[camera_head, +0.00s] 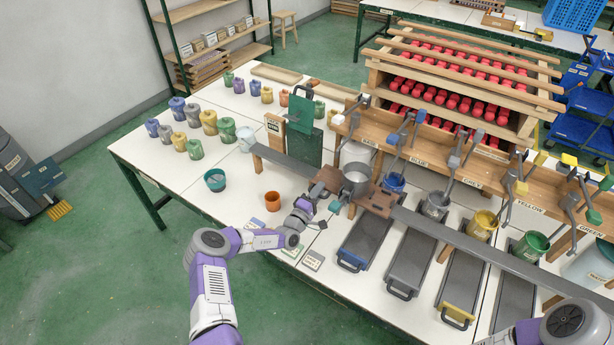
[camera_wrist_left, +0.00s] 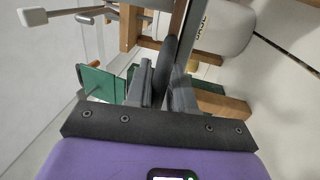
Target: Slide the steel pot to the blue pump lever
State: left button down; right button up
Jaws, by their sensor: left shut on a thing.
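The steel pot (camera_head: 355,181) stands upright on a brown wooden carriage (camera_head: 376,202) on the long grey rail, in front of the white container at the BASE station. The blue pump lever (camera_head: 393,138) is on the wooden rack, behind and to the right of the pot. My left gripper (camera_head: 322,206) is at the carriage's front left. It is shut on a dark handle, which shows as a bar between the fingers in the left wrist view (camera_wrist_left: 168,72). The pot cannot be made out in the wrist view. My right gripper is out of frame; only its arm shows at lower right.
A blue paint pot (camera_head: 395,182) sits beyond the rail, below the blue lever. Grey, yellow and green pots continue to the right. Dark trays (camera_head: 365,243) lie in front. A terracotta cup (camera_head: 272,201) and a teal bowl (camera_head: 215,180) stand left. The rail (camera_head: 450,235) right of the carriage looks clear.

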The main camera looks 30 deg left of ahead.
aim_at(344, 202)
pick_arm(q)
jog(key=shift+s+d+r+p, duration=0.15)
jog(key=shift+d+p, duration=0.9)
jog(key=shift+d, duration=0.6)
jog(key=shift+d+r+p, duration=0.15)
jog(key=shift+d+p, duration=0.85)
jog(key=shift+d, duration=0.7)
jog(key=shift+s+d+r+p, duration=0.15)
jog(key=shift+d+p, duration=0.9)
jog(key=shift+d, duration=0.6)
jog(key=shift+w, duration=0.1)
jog(key=c, duration=1.1)
grip_release()
jog(key=shift+f, duration=0.1)
jog(key=shift+c, duration=0.2)
jog(key=shift+f, duration=0.15)
